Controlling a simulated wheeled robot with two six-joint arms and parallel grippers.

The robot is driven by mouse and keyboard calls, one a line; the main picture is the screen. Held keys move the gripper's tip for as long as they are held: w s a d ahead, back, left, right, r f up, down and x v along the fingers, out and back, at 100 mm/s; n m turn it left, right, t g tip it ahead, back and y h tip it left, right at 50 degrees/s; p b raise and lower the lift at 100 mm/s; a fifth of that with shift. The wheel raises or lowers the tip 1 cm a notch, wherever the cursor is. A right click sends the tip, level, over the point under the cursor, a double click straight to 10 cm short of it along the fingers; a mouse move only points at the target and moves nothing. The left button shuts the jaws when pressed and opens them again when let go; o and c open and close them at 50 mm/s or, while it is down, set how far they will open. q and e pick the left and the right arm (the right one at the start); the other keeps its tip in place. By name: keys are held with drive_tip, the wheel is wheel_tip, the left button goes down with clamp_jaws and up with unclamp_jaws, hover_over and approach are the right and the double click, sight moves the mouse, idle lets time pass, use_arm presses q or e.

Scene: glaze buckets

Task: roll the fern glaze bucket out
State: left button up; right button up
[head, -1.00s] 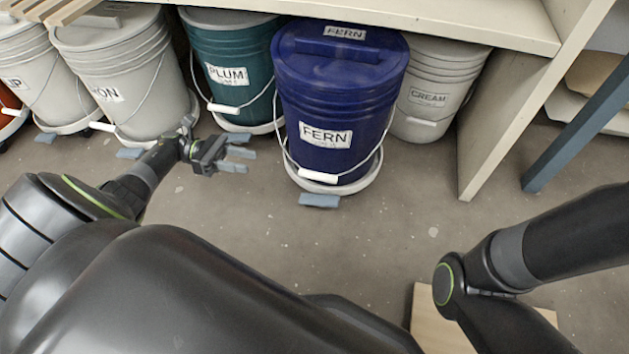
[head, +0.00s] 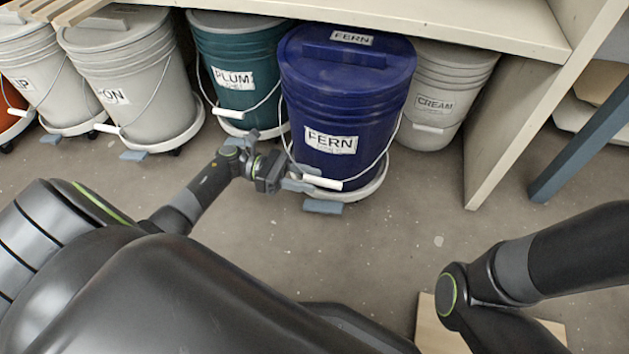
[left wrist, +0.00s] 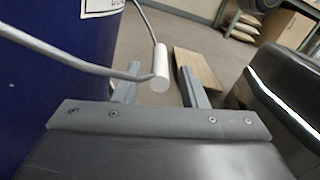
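The fern bucket (head: 345,100) is dark blue, with FERN labels on its front and lid. It stands upright on a white round dolly (head: 372,190) with a grey-blue tab (head: 323,207) at the front, partly out from under the shelf. Its wire handle hangs down in front with a white grip (head: 322,183). My left gripper (head: 298,180) is at the left end of that grip. In the left wrist view the fingers (left wrist: 158,92) are apart, and the white grip (left wrist: 161,66) shows just beyond and between them. My right gripper is out of view.
A teal PLUM bucket (head: 238,55) stands left of the fern bucket, a grey CREAM bucket (head: 440,95) right. Pale buckets (head: 130,75) stand further left. A shelf upright (head: 515,125) and blue-grey post (head: 580,150) are at right. The floor in front (head: 390,245) is clear.

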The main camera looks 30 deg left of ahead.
use_arm(q)
drive_tip(key=shift+x, duration=1.15)
clamp_jaws()
